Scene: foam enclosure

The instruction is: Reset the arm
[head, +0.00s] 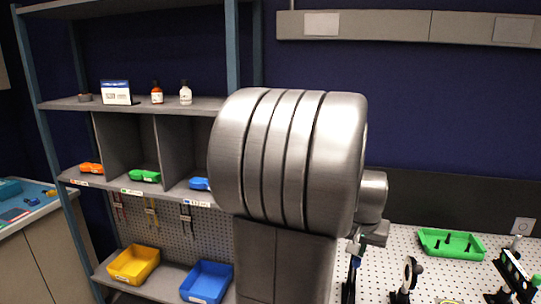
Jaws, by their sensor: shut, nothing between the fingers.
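My arm fills the middle of the head view, with a large ribbed metal link close to the camera. A smaller wrist part shows behind its right side. My gripper (362,246) shows only in part, low beside the link, over the left end of the pegboard bench. It is shut and holds nothing. Its fingers are small and hard to make out against the dark parts there. The arm hides what lies behind it.
A shelf unit (140,104) on the left holds bottles, small trays, a yellow bin (134,264) and a blue bin (207,282). The perforated bench (395,240) on the right carries a green tray (432,243), a round black-framed stand (409,272) and a dark device (515,274).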

